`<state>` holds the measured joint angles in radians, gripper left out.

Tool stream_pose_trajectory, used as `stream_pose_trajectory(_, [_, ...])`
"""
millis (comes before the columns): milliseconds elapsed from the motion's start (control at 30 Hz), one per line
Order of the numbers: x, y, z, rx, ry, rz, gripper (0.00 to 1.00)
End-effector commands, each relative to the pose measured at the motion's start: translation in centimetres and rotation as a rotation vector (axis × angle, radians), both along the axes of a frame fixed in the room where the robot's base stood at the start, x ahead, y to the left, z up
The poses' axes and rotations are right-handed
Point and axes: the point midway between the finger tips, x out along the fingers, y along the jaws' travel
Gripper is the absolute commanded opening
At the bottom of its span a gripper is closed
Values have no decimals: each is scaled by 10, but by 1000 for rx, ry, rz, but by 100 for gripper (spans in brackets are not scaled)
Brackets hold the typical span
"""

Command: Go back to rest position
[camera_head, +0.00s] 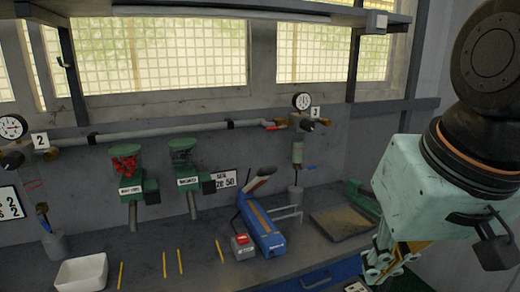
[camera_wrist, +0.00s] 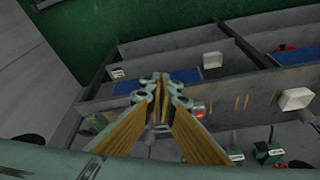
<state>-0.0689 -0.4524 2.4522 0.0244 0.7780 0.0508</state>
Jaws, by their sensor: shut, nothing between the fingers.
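My gripper (camera_head: 378,268) is at the right of the head view, below a pale green wrist housing of my arm. In the wrist view my gripper (camera_wrist: 162,82) points away from the camera, its yellow-brown fingers meeting at the tips. It is shut and empty. It appears to be above and in front of the workbench, touching nothing that I can see. Part of the gripper is cut off or covered by the wrist in the head view.
The bench holds a white bin (camera_head: 82,272), a blue device (camera_head: 262,230), a small red-topped box (camera_head: 242,247) and several yellow sticks (camera_head: 121,275). Two green hoppers (camera_head: 128,178) and gauges (camera_head: 302,101) are on the wall. A shelf (camera_head: 230,12) runs above. A tray (camera_head: 340,222) lies near my arm.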

Motion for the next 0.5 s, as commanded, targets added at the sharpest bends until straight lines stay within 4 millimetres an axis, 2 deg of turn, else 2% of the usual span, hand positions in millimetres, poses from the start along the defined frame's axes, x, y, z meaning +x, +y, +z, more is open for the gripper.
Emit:
stream_pose_trajectory(300, [-53, -20, 6, -28, 10, -8, 0])
stream_pose_trajectory(500, [-74, -27, 5, -39, 17, -11, 0])
